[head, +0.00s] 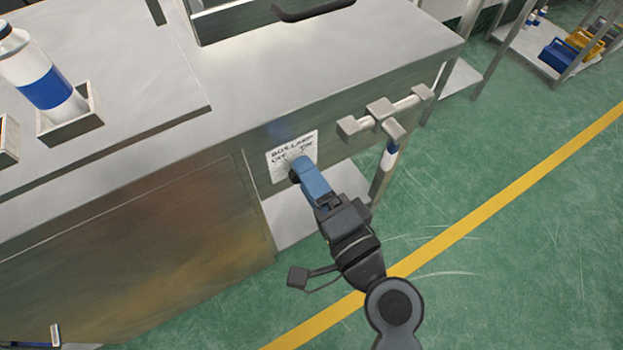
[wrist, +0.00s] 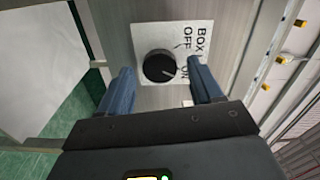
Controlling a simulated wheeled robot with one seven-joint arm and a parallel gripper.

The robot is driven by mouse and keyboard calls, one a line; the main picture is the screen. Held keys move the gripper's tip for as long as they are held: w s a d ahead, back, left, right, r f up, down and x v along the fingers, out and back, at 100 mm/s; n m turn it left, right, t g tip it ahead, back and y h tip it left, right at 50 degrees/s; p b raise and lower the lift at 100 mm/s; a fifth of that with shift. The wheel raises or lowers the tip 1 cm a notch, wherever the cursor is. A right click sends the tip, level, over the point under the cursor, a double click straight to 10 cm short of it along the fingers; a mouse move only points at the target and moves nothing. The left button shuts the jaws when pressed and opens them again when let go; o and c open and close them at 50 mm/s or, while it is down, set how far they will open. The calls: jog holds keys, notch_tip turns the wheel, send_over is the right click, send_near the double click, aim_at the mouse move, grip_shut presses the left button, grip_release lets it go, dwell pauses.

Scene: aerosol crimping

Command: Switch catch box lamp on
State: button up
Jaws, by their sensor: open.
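The lamp switch is a round black knob (wrist: 158,66) on a white label plate (wrist: 150,30) with the words BOX, OFF and ON. In the wrist view a short pale mark on the knob points right, roughly towards ON. The plate also shows in the head view (head: 279,161), on the front face of the steel bench. My gripper (wrist: 160,73) is open, its blue fingers on either side of the knob; I cannot tell whether they touch it. In the head view my gripper (head: 297,171) covers most of the knob.
A metal bar fitting with square blocks (head: 379,110) juts from the bench front, right of the plate. A white and blue can (head: 45,85) stands in a small holder on the bench top (head: 130,70). Green floor with a yellow line (head: 480,209) is open at right.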

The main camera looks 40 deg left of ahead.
jog(key=v, duration=0.7)
jog(key=shift+d, duration=0.35)
jog(key=shift+s, duration=0.15)
